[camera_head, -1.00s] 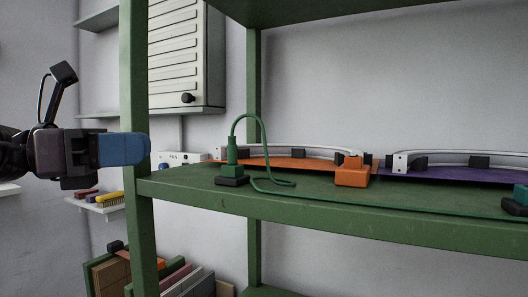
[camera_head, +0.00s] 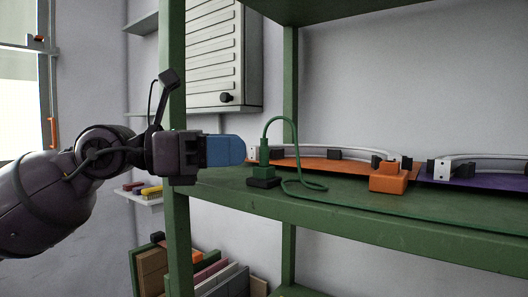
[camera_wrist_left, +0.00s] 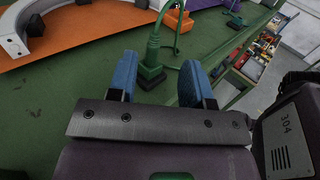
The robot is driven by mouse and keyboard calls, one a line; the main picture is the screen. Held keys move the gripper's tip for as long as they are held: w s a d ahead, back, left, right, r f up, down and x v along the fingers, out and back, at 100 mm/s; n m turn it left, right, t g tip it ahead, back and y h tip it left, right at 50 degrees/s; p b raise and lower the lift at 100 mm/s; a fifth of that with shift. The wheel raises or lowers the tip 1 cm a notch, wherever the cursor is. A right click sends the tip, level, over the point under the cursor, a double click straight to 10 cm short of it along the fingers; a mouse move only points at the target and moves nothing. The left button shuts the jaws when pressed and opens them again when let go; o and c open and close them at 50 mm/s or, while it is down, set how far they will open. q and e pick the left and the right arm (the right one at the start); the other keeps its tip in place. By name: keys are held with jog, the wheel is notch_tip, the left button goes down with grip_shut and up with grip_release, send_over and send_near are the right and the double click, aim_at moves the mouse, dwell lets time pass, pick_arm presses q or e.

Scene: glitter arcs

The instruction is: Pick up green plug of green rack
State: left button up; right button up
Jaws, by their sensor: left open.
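The green plug (camera_head: 264,152) stands upright in a dark-based socket (camera_head: 263,182) near the left end of the green rack (camera_head: 360,215). A green cable (camera_head: 295,140) loops up from its top and down onto the shelf. My left gripper (camera_head: 243,151) is just left of the plug in the head view, its blue fingers pointing right. In the left wrist view the plug (camera_wrist_left: 152,50) stands ahead, between the lines of the two open blue fingers (camera_wrist_left: 158,75), with its base near the fingertips. Nothing is between the fingers' pads that I can tell. My right gripper is not seen.
An orange block (camera_head: 388,180) stands on the shelf to the right. Orange (camera_head: 335,166) and purple (camera_head: 470,180) mats carry white arcs with black blocks. The rack's front left post (camera_head: 174,230) is close to my left arm.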

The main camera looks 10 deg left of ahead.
aim_at(264, 146)
pick_arm(q)
jog(key=x, duration=0.2)
jog(key=p+x, duration=0.1)
jog(key=x, duration=0.1)
jog(key=shift+w+d+r, duration=0.15)
jog(key=shift+w+r, duration=0.1)
jog(key=shift+w, duration=0.15)
jog(key=shift+w+d, duration=0.15)
jog(key=shift+d, duration=0.15)
jog(key=shift+f, duration=0.1)
grip_shut()
